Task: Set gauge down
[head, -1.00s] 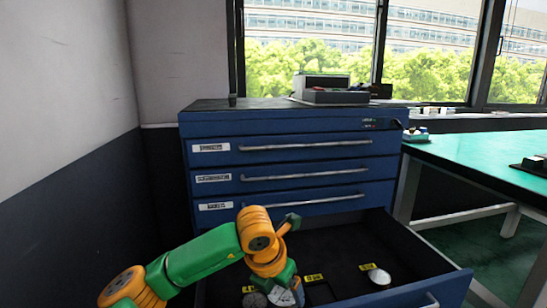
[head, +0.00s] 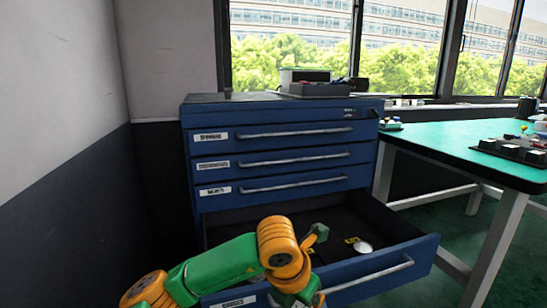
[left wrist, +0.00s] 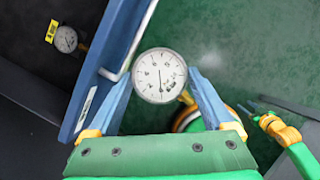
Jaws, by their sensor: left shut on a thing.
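My left gripper (left wrist: 160,92) is shut on a round gauge (left wrist: 160,75) with a white dial and metal rim. In the left wrist view the gauge sits between the two blue fingers, with green floor behind it. In the head view my left arm reaches to the front of the open drawer (head: 385,270), and its fingers and the held gauge are mostly hidden at the bottom edge. A second gauge (head: 362,247) lies in the drawer by a yellow label; a gauge in the drawer (left wrist: 66,39) also shows in the left wrist view. What seems my right gripper (left wrist: 256,106) is small there.
The blue cabinet (head: 285,145) has several closed drawers above the open one, and a grey device (head: 315,88) on top. A green-topped table (head: 450,150) with several small items stands at right. A wall is at left. Open floor lies between drawer and table.

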